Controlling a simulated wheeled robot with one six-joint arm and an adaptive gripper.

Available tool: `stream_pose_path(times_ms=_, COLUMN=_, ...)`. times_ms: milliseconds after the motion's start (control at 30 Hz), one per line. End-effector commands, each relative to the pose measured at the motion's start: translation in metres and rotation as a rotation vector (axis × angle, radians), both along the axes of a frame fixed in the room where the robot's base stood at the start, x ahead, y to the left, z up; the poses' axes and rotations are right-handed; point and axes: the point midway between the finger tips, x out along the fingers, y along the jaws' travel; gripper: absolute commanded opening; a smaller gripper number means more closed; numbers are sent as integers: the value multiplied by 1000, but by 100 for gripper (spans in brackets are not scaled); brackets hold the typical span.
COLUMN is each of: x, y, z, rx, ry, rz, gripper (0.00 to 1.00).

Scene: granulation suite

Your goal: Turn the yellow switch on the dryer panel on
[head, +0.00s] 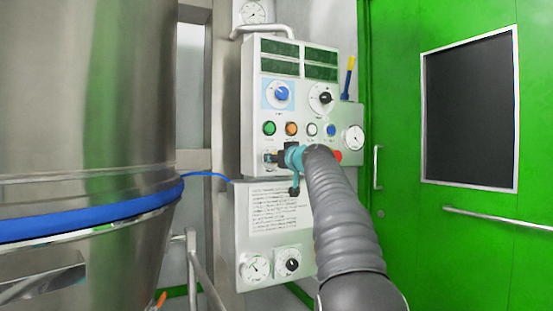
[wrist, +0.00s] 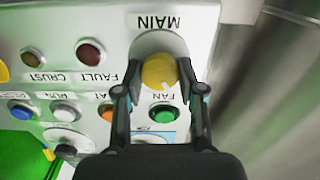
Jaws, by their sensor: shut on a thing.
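The dryer panel (head: 250,110) is a light grey box with displays, dials and a row of buttons; it also shows upside down in the wrist view (wrist: 105,20). The yellow switch (wrist: 157,69) is a round knob on a pale plate beside the label MAIN. My gripper (wrist: 159,90) has one finger on each side of the yellow knob and is shut on it. In the head view my gripper (head: 284,158) is at the panel's lower edge, and my arm and fingers hide the switch. I cannot tell which way the switch is turned.
A green button (wrist: 164,114) marked FAN sits close to the fingers. A red button (head: 337,156) lies right of my wrist. A steel vessel (head: 90,100) stands left, a green door (head: 400,60) right.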

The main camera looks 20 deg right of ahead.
Motion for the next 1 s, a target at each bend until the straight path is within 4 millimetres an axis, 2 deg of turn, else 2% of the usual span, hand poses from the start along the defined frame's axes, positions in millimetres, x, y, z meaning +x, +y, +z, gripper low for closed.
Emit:
stream_pose_path(times_ms=367, x=0, y=0, z=1, rx=94, ry=0, rz=-7, gripper=4)
stream_pose_path(times_ms=1000, x=0, y=0, z=2, rx=657, ry=21, rz=-5, gripper=4)
